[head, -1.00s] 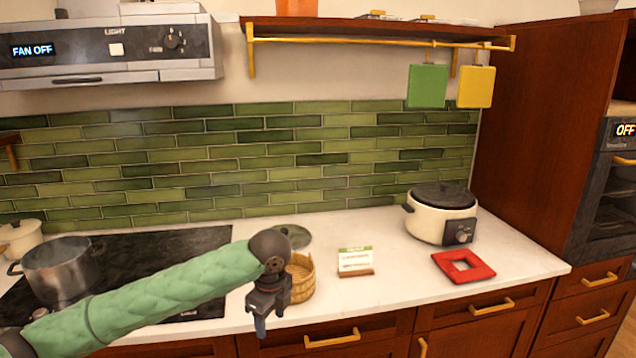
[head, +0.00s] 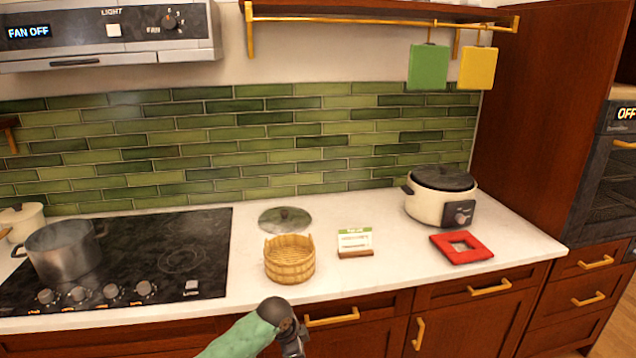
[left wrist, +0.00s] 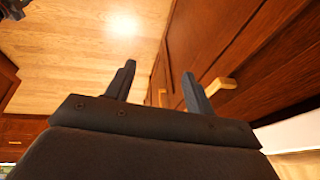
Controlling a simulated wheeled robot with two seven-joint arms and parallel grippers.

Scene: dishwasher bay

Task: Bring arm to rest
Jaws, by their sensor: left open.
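My left arm, in a green sleeve, enters the head view at the bottom, in front of the cabinets and below the counter edge. Its gripper is cut off by the bottom of that view. In the left wrist view my left gripper (left wrist: 160,90) is open, with its two fingers apart and nothing between them. Wooden floor and cabinet fronts show beyond it.
A pot (head: 62,256) stands on the black stove (head: 160,240). Cabinet handles (head: 332,317) protrude in front.

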